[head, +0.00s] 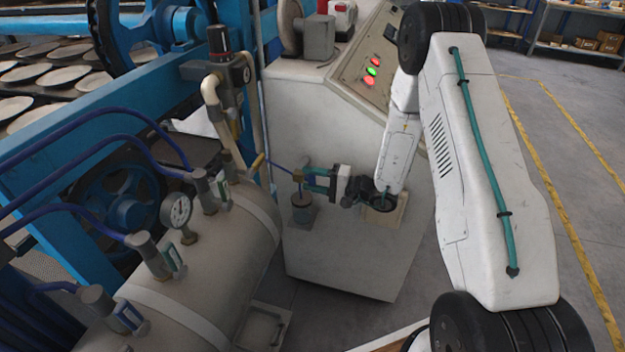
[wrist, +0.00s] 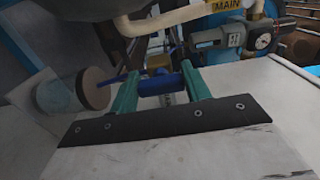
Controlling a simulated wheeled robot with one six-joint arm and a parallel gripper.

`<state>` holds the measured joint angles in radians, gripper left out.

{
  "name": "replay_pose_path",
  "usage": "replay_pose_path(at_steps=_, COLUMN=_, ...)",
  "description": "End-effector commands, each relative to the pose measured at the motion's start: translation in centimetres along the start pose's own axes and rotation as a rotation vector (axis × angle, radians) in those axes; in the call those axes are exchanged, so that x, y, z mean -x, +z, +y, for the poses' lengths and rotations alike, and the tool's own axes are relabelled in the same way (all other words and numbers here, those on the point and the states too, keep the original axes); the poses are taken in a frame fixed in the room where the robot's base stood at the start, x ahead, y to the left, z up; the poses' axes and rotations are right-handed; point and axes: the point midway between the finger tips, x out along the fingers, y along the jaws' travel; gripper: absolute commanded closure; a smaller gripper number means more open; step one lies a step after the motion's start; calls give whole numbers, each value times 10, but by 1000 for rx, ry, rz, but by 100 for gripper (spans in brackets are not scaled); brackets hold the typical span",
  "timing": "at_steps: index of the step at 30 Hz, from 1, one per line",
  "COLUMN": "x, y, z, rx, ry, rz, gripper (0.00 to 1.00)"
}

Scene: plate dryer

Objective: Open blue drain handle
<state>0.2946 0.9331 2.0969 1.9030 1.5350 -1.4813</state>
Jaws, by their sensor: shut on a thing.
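The blue drain handle (wrist: 156,86) lies between the two teal fingers of my gripper (wrist: 160,90) in the wrist view, and the fingers are shut on it. In the head view my gripper (head: 314,180) reaches in from the right, beside the pale cabinet. A thin blue lever (head: 281,166) shows just left of the fingertips, near a small brass fitting (head: 298,175). The fingers hide part of the handle and its valve.
A grey cylinder (head: 303,208) sits just below my gripper. The tank (head: 215,255) with its gauge (head: 177,211) and several valves stands to the left. The control cabinet (head: 325,110) stands behind. Open floor (head: 570,120) lies to the right.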

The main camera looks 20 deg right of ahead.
Motion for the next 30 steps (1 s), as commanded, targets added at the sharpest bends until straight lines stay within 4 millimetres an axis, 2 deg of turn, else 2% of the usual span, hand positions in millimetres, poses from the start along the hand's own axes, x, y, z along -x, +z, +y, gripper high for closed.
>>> replay_pose_path(at_steps=1, x=0, y=1, z=1, rx=-1, ry=2, rz=-1, gripper=76)
replay_pose_path(at_steps=2, x=0, y=1, z=1, rx=-1, ry=2, rz=-1, gripper=50)
replay_pose_path(at_steps=4, x=0, y=1, z=1, rx=-1, ry=2, rz=-1, gripper=31)
replay_pose_path(at_steps=14, x=3, y=0, z=0, rx=-1, ry=1, rz=0, gripper=31)
replay_pose_path(at_steps=17, x=14, y=-1, z=0, rx=-1, ry=1, rz=2, gripper=31)
replay_pose_path(at_steps=24, x=56, y=0, z=0, rx=-2, ry=1, rz=3, gripper=31)
replay_pose_path(at_steps=30, x=76, y=0, z=1, rx=-1, ry=2, rz=1, gripper=31)
